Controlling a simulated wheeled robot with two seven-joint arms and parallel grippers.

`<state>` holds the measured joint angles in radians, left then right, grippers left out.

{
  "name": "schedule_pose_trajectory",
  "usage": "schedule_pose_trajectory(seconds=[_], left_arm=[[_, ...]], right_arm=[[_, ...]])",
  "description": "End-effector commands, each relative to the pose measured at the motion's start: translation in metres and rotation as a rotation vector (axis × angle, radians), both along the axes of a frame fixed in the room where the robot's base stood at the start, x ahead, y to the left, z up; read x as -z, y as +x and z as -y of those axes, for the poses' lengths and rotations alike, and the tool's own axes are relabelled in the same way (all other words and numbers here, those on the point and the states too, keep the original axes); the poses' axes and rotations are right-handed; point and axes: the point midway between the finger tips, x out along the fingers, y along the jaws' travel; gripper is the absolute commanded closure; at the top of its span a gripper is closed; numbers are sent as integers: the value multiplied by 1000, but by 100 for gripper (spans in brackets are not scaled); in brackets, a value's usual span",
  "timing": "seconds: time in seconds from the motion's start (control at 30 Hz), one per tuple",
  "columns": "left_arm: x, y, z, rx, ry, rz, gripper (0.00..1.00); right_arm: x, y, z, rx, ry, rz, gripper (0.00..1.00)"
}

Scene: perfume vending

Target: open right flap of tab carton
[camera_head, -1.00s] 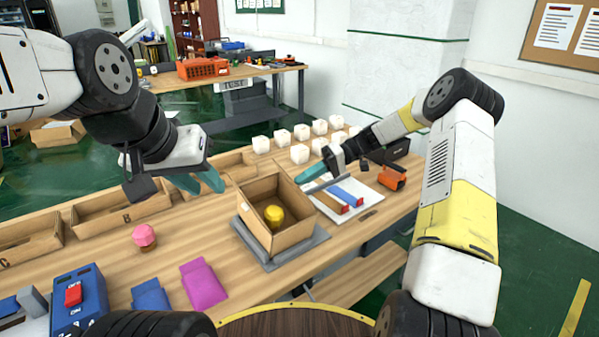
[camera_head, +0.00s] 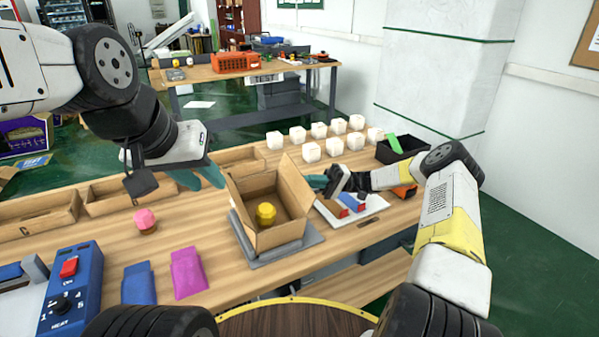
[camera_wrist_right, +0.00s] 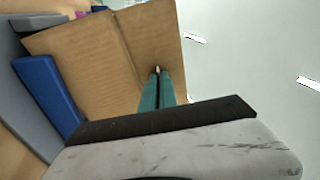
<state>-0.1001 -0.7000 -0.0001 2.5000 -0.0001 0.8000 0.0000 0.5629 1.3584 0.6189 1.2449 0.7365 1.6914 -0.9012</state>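The brown carton (camera_head: 278,238) stands open-topped on a grey base plate (camera_head: 266,255), with a yellow round item (camera_head: 265,213) inside. Its right flap (camera_head: 296,184) stands up at the right side. My right gripper (camera_head: 318,182) is just outside this flap. In the right wrist view its two teal fingers (camera_wrist_right: 157,92) are close together, with their tips at the flap's cardboard (camera_wrist_right: 110,65); I cannot tell whether they touch it. My left gripper (camera_head: 200,178) is at the carton's left, with its fingers apart and nothing between them.
White cubes (camera_head: 311,152) stand behind. A pink-topped item (camera_head: 146,221), magenta pouch (camera_head: 188,273), blue pouch (camera_head: 139,284) and blue control box (camera_head: 75,295) are on the left.

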Motion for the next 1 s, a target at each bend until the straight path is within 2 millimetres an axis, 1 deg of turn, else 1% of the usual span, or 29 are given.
schedule_pose_trajectory(seconds=[0.2, 0.57, 0.6, 0.67, 0.7, 1.0], left_arm=[[0, 0, 0, 0, 0, 0, 69], [0, 0, 0, 0, 0, 0, 69], [0, 0, 0, 0, 0, 0, 69], [0, 0, 0, 0, 0, 0, 69], [0, 0, 0, 0, 0, 0, 69], [0, 0, 0, 0, 0, 0, 69]], right_arm=[[1, -1, 4, -1, 24, -12, 100], [2, -1, 4, -1, 25, -12, 100], [2, -1, 4, -1, 25, -12, 90], [2, -1, 4, -1, 25, -12, 78], [1, -1, 4, -1, 25, -12, 74], [2, 0, 5, 0, 24, -11, 74]])
